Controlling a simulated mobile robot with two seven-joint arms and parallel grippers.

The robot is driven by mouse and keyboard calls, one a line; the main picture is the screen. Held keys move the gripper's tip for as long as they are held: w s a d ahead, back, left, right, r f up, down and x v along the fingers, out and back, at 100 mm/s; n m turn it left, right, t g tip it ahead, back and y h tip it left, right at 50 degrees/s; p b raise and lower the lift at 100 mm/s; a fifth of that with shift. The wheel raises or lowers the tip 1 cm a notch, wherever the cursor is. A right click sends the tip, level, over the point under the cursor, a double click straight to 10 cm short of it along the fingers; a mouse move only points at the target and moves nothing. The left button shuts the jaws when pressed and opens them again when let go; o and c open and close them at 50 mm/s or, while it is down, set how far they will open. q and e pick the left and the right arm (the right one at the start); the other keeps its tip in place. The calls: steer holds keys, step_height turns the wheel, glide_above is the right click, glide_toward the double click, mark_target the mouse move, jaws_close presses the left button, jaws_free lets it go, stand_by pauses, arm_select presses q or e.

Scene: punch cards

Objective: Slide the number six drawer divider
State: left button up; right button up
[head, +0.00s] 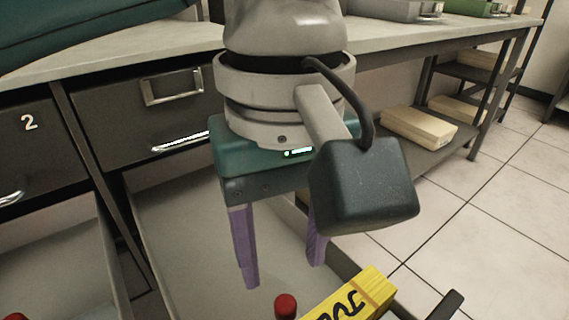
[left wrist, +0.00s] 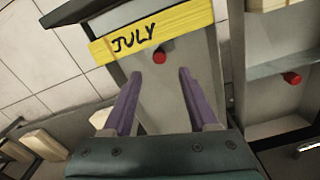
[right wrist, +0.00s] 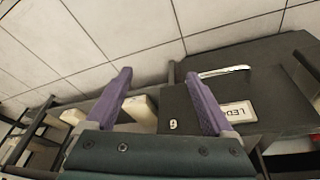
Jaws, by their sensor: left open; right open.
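In the head view my left gripper (head: 285,274) is open, pointing down over an open drawer (head: 185,225). A red knob (head: 285,305) and a yellow piece marked JULY (head: 350,298) show at the bottom edge. In the left wrist view the red knob (left wrist: 160,57) lies just beyond and between the open fingers (left wrist: 159,74), apart from them. The yellow JULY piece (left wrist: 150,33) spans the drawer behind it. I cannot tell what the knob is fixed to. My right gripper (right wrist: 158,74) is open and empty, facing a dark drawer front with an inverted six (right wrist: 173,125), a handle and a label.
Another open drawer (left wrist: 285,105) with a red knob (left wrist: 292,78) lies alongside. A closed drawer front marked 2 (head: 30,122) stands at left, under a pale worktop (head: 130,52). Cream boxes (head: 420,128) sit on a low shelf. Tiled floor is free at right.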

mark_target(285, 301)
arm_select(q)
step_height(285, 301, down, 7)
steer(key=b, duration=0.2)
steer(key=shift+b, duration=0.3)
jaws_close()
steer(key=shift+r, duration=0.1)
stand_by(1.1)
